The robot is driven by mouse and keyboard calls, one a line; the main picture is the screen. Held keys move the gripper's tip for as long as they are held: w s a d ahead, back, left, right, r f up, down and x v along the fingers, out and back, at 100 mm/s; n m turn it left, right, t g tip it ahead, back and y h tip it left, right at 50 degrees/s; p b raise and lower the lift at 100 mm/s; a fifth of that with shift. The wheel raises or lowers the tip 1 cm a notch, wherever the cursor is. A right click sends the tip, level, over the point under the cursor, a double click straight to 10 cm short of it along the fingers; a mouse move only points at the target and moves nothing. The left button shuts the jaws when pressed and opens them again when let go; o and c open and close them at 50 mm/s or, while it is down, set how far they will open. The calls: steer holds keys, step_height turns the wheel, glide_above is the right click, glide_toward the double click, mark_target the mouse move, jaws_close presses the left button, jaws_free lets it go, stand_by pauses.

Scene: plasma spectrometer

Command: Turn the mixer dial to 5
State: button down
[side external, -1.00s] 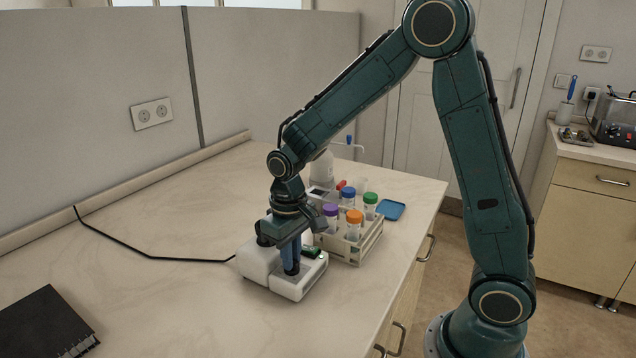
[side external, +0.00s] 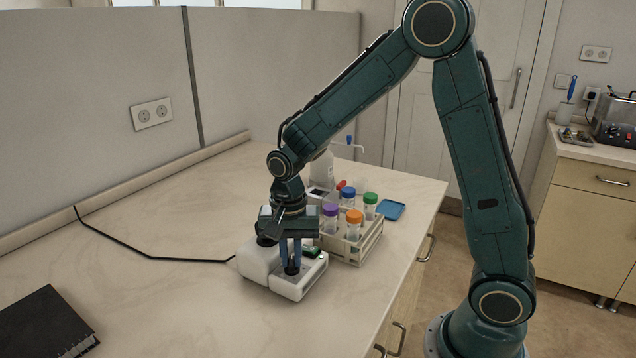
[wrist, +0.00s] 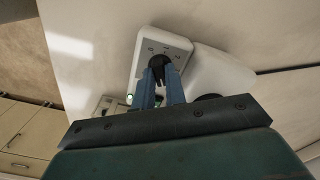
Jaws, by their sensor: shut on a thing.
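The mixer is a white two-part device (side external: 300,285) on the counter, and it also shows in the wrist view (wrist: 148,40). Its dial is a small black knob (side external: 292,268) on the front part's top face, and it sits between the fingers in the wrist view (wrist: 158,62). My gripper (side external: 291,264) points down over the front part, its blue fingers (wrist: 160,76) shut on the dial. The dial marks beside the knob are too small to read. A black round part (side external: 266,241) stands on the mixer's rear part.
A wooden rack (side external: 352,246) with several capped tubes stands close to the right of the mixer. A blue tray (side external: 391,210), a white bottle (side external: 322,168) and a black notebook (side external: 45,322) are on the counter. A black cable (side external: 150,256) runs left from the mixer.

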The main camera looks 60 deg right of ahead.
mark_target(292, 260)
steer(key=m, duration=0.5)
steer(key=shift+m, duration=0.4)
steer(key=c, duration=1.4)
jaws_free()
steer(key=shift+c, duration=0.2)
steer(key=shift+r, duration=0.1)
step_height(292, 260, up, 14)
steer(key=shift+f, duration=0.2)
